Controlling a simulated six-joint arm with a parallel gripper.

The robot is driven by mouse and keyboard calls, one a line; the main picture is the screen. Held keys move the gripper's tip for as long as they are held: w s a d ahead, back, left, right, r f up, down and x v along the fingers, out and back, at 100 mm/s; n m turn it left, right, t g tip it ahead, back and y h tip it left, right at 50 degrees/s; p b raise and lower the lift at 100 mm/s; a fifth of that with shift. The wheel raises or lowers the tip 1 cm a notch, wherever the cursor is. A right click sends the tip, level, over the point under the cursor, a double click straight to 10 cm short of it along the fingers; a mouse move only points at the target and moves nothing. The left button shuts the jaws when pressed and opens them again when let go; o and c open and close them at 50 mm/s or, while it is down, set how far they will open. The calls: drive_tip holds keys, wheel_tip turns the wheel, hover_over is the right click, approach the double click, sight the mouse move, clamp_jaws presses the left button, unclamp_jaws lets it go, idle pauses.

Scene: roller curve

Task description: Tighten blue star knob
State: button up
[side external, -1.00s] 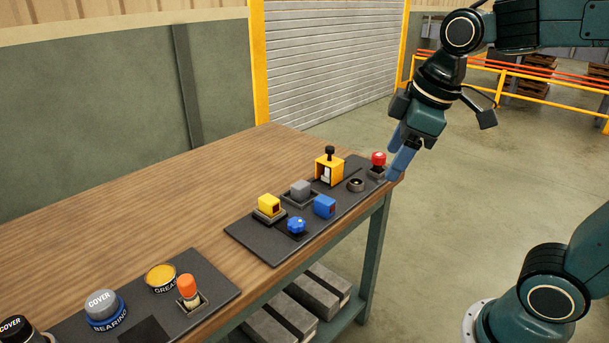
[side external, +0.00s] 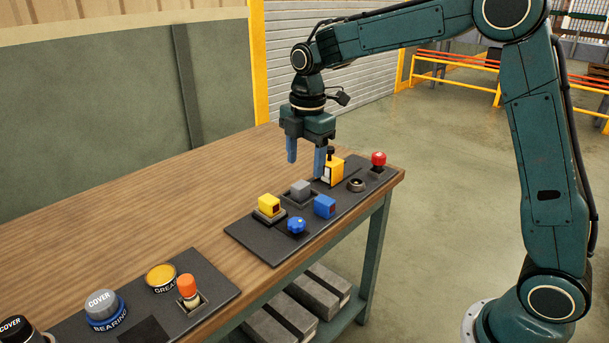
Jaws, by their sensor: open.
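The knob is in full view.
A dark ring (side external: 357,185) and a red button (side external: 378,159) stand at right. A second mat (side external: 218,292) holds a grease tin (side external: 161,277) and an orange-topped piece (side external: 187,289). Bare wood lies left.

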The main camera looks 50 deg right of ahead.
sight(295, 222)
drive_tip(key=w+f+n, duration=0.2)
drive_tip(key=w+f, duration=0.1)
drive_tip(key=shift+a+f+g, duration=0.1)
drive_tip(key=shift+f+g, duration=0.1)
drive_tip(key=shift+g, duration=0.1)
drive_tip(key=shift+f, duration=0.15)
wheel_tip(295, 222, down, 14)
drive_tip(key=shift+r, duration=0.25)
idle(0.4)
drive_tip(key=c, duration=1)
